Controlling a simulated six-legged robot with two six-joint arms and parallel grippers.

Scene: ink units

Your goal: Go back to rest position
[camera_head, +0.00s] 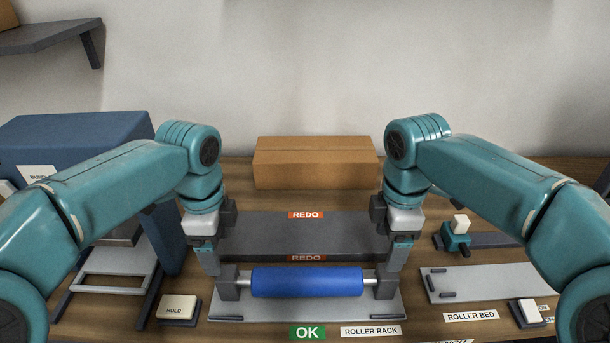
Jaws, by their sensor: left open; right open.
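A blue roller (307,282) with thin metal shaft ends lies level across the roller rack (300,307), in front of the dark REDO tray (270,231). My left gripper (213,262) points down at the roller's left end, beside the left rack support. My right gripper (393,262) points down at its right end, beside the right support. Both are open. Whether their fingers touch the rack or the shaft cannot be told. Both arms reach forward, bent at the elbows.
A brown box (315,163) stands behind the tray. A blue cabinet (75,140) is at left, with a grey frame (113,283) before it. A HOLD button (178,307) sits left of the rack. The roller bed plate (485,281) and a small teal device (455,238) are at right.

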